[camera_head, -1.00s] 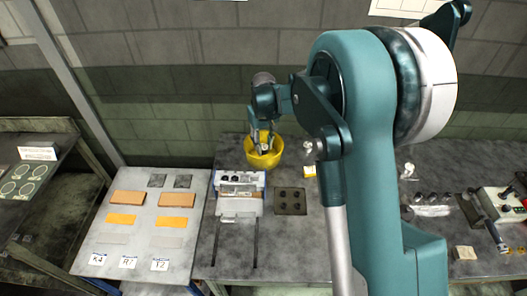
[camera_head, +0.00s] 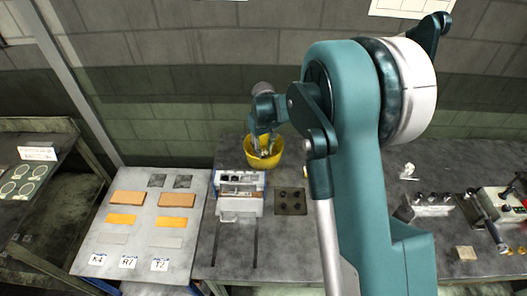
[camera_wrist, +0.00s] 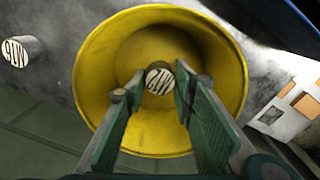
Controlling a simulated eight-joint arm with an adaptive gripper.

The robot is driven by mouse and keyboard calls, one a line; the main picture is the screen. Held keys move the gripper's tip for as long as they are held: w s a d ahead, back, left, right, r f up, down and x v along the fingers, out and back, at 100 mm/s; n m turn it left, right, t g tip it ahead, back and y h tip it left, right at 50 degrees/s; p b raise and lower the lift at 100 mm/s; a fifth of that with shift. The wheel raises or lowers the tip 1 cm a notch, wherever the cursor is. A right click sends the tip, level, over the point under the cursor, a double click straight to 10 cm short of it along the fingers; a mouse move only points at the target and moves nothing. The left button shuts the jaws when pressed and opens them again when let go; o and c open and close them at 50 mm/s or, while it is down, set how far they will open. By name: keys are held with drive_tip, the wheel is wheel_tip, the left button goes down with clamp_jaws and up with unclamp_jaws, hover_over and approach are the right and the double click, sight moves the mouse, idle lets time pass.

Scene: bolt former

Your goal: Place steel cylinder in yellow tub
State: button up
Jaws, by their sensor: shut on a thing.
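The yellow tub (camera_head: 264,160) stands at the back of the grey workbench, near the wall. In the wrist view, the tub (camera_wrist: 225,65) opens wide below my gripper. My gripper (camera_wrist: 158,88) is shut on the steel cylinder (camera_wrist: 159,78), whose striped round end faces the camera. The cylinder shows inside the outline of the tub's opening, close to its middle. In the head view, my gripper (camera_head: 264,150) is over the tub, and its fingers partly hide the opening. I cannot tell how far the cylinder is from the tub's bottom.
Another striped-end cylinder (camera_wrist: 17,52) stands outside the tub in the wrist view. A white-and-blue fixture (camera_head: 240,190) stands in front of the tub, with a dark square plate (camera_head: 291,201) beside it. A sloped board (camera_head: 145,225) with coloured blocks is at left.

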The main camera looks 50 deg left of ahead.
sight(264, 152)
drive_tip(key=shift+f, duration=0.1)
drive_tip(key=o, duration=1)
drive_tip(key=shift+o, duration=0.2)
wheel_tip(264, 152, up, 12)
idle(0.7)
idle(0.4)
